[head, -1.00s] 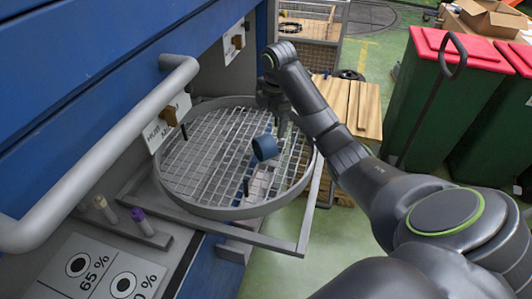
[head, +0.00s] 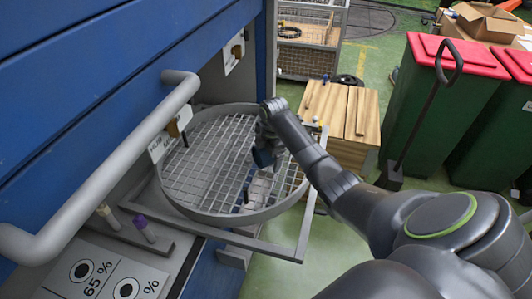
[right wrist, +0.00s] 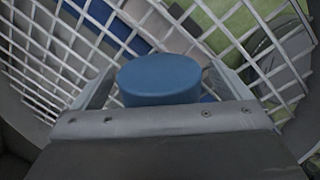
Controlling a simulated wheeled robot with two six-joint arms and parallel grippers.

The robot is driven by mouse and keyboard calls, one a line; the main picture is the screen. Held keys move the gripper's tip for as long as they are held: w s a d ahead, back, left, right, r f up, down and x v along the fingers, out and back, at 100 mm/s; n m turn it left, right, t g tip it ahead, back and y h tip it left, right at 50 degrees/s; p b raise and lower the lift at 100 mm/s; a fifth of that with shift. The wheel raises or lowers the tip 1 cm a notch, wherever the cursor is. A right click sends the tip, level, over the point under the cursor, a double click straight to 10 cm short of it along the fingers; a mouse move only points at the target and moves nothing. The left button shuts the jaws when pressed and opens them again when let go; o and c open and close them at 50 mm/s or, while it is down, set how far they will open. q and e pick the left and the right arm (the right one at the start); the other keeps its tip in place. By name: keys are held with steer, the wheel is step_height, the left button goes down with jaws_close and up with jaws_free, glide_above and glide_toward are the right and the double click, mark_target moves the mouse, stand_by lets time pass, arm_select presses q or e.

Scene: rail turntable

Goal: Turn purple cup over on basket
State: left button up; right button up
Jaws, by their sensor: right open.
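The cup (head: 263,157) looks dark blue, not purple. It is in the round wire basket (head: 176,203), right of its middle, partly hidden by my right gripper (head: 268,152). The gripper is over the cup with its jaws open. In the right wrist view the cup (right wrist: 159,80) shows a smooth, closed-looking round face, between the two spread fingers. I cannot tell whether either finger touches it. My left gripper is not in view.
A grey handle rail (head: 110,165) runs along the blue cabinet at left. Short dark pegs stand in the basket. A purple-capped vial (head: 144,229) and a pale-capped one (head: 108,217) sit on a ledge. Wooden crate (head: 345,120) and green bins (head: 435,120) stand at right.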

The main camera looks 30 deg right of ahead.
steer(key=c, duration=1.2)
step_height(320, 180, up, 10)
steer(key=shift+f+b, duration=0.25)
steer(key=shift+b, duration=0.35)
steer(key=shift+c, duration=0.2)
step_height(320, 180, up, 2)
steer(key=m+p, duration=0.1)
steer(key=p, duration=0.1)
steer(key=m+p, duration=0.2)
steer(key=shift+s+a+r+p, duration=0.15)
steer(key=shift+r+p, duration=0.1)
steer(key=shift+p, duration=0.15)
steer(key=shift+s+r+m+h+p, duration=0.15)
steer(key=shift+m+h+p, duration=0.15)
steer(key=shift+m+p, duration=0.3)
steer(key=shift+f+b, duration=0.3)
steer(key=shift+f, duration=0.2)
step_height(320, 180, down, 7)
steer(key=b, duration=0.8)
steer(key=shift+r, duration=0.1)
steer(key=shift+f, duration=1.8)
